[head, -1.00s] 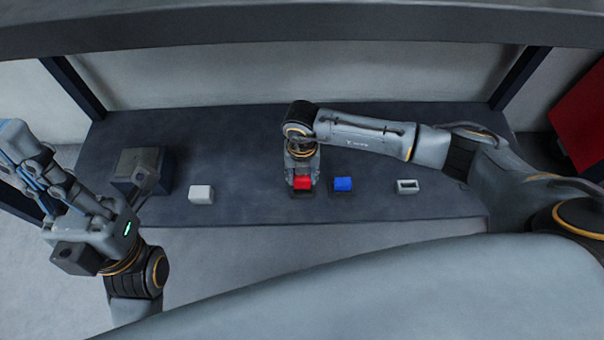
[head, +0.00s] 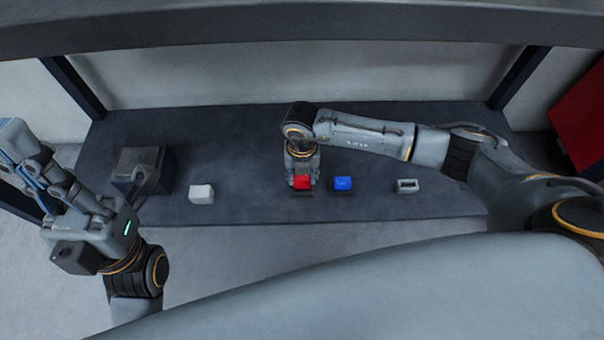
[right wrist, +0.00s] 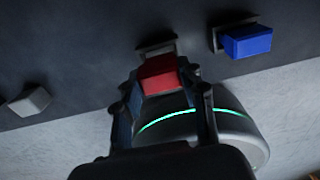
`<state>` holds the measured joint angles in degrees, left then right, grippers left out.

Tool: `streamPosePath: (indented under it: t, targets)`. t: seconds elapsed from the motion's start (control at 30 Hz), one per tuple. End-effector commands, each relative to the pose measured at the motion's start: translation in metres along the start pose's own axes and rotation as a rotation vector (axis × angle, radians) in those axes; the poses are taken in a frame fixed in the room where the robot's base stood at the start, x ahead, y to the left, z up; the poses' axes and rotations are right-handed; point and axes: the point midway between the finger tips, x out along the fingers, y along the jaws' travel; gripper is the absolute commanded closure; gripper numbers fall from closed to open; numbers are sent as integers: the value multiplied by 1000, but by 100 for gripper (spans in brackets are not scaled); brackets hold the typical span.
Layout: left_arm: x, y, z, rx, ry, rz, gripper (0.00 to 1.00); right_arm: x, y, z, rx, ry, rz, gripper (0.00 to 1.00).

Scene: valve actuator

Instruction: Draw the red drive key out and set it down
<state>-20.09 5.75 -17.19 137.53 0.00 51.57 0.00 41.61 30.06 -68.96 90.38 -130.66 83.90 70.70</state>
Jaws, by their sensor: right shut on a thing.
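The red drive key (head: 302,183) is a small red block near the middle of the bench front. It also shows in the right wrist view (right wrist: 159,76), in front of a grey rectangular socket plate (right wrist: 156,47). My right gripper (right wrist: 160,85) is shut on the red key, with a finger on each side. The fingers and the angle hide whether the key's far end is still inside the socket. My left gripper (head: 22,150) hangs at the left, away from the key; its finger gap is unclear.
A blue block (head: 343,184) sits in a similar plate just right of the red key. A white block (head: 201,194) and a pale hollow holder (head: 407,186) stand farther off. A dark box (head: 140,170) is at the left. Bare bench (head: 240,150) lies between.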

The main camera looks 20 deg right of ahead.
Motion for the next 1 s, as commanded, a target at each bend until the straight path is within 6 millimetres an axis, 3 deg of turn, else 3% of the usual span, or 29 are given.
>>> streamPosePath:
  t: [1.0]
  targets:
    - [-12, 0, 4, 1, 12, 5, 100, 27, 0, 0, -1, 0, 1, 97]
